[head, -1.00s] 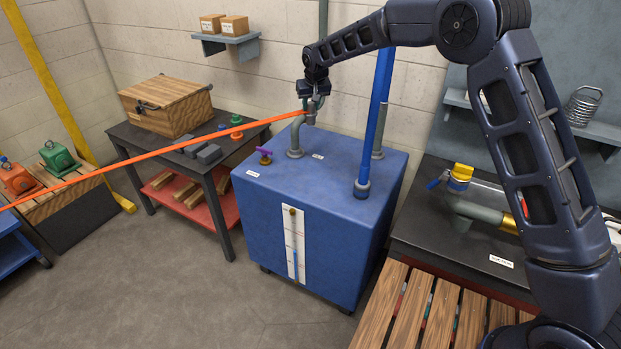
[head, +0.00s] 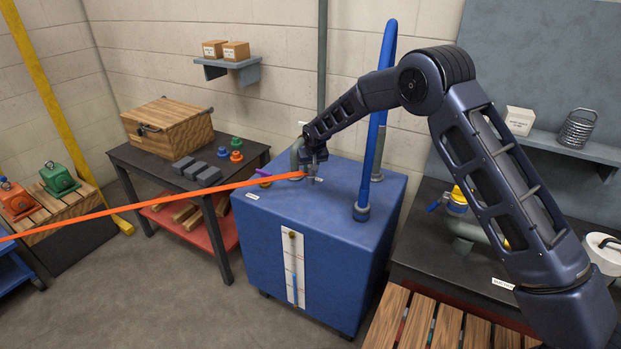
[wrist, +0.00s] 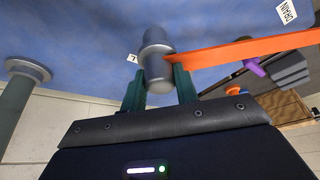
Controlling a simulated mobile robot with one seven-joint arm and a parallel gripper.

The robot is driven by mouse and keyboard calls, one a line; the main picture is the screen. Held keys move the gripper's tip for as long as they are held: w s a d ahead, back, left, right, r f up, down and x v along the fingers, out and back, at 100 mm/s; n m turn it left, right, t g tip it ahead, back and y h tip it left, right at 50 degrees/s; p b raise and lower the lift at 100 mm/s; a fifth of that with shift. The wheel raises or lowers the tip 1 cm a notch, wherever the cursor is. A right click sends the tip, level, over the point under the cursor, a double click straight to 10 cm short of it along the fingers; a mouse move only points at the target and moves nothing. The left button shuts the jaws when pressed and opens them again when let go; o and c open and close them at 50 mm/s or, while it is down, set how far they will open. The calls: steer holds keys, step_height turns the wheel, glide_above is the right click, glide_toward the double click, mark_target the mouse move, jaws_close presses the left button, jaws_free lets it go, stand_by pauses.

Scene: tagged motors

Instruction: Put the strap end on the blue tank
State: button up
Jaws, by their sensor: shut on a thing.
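The blue tank (head: 300,232) stands in the middle of the head view, with a white gauge strip on its front. An orange strap (head: 150,208) runs from the left edge to my gripper (head: 312,178), just above the tank's top. The tank's blue top (wrist: 90,30) fills the background there. Whether the strap end touches the top cannot be told.
A blue upright pipe (head: 376,120) and grey pipes rise from the tank top near my arm. A purple valve handle (head: 263,174) sits at its left. A dark table (head: 150,160) with a wooden chest (head: 168,127) stands left. A slatted bench (head: 430,325) is front right.

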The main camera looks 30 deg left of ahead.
mark_target(311, 175)
steer(key=shift+f, duration=2.3)
steer(key=shift+f, duration=0.1)
steer(key=o, duration=1.1)
steer(key=v, duration=1.2)
